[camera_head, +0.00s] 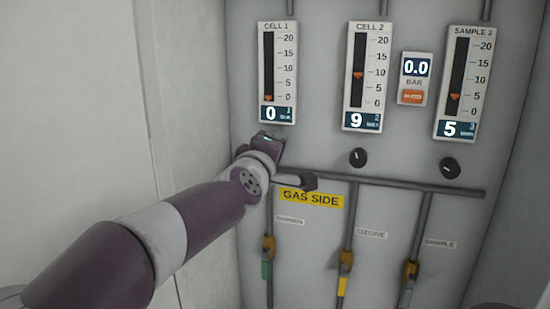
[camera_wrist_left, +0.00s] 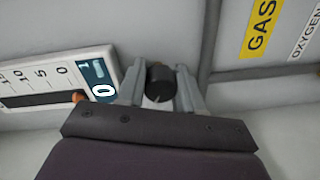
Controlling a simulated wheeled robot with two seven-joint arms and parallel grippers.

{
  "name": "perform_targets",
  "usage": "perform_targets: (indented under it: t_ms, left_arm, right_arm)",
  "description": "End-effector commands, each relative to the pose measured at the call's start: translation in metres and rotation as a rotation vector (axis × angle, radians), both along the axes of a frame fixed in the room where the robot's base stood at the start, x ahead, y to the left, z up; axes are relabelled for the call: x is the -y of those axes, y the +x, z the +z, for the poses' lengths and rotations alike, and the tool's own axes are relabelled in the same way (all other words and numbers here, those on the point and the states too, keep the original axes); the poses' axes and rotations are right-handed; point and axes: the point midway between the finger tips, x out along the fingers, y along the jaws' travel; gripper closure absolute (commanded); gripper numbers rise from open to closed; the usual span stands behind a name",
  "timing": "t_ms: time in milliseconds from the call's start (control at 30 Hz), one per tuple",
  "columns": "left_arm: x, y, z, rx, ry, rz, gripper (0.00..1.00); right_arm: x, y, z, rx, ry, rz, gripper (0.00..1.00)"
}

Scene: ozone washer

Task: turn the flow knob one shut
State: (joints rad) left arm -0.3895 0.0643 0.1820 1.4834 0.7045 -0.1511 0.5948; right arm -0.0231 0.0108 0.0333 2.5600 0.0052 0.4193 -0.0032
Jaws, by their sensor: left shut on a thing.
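Flow knob one, a small black round knob (camera_wrist_left: 159,82) with a pale pointer line, shows in the left wrist view between the two grey fingers of my left gripper (camera_wrist_left: 160,94). The fingers are closed on its sides. In the head view my left gripper (camera_head: 270,143) is at the panel just below the CELL 1 meter and hides this knob. The CELL 1 flow meter (camera_head: 278,72) reads 0, with its orange float at the bottom of the scale. It also shows in the wrist view (camera_wrist_left: 60,80). My right gripper is not in view.
The CELL 2 meter (camera_head: 368,77) reads 9 and the SAMPLE meter (camera_head: 465,84) reads 5, each above a black knob. A pressure display (camera_head: 414,78) reads 0.0. A horizontal pipe (camera_head: 400,184) and several valves, including the ozone valve (camera_head: 345,262), lie below.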

Motion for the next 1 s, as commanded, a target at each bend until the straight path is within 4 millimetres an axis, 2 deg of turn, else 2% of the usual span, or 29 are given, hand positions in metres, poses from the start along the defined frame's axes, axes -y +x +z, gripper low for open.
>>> perform_targets:
  t_ms: [200,1000]
  left_arm:
    - [0.0,0.0,-0.003,-0.066,-0.191,0.0,0.95]
    - [-0.001,0.001,-0.001,-0.297,-0.902,0.0,0.95]
  right_arm:
    - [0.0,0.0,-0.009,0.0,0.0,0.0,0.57]
    - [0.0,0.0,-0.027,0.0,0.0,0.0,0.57]
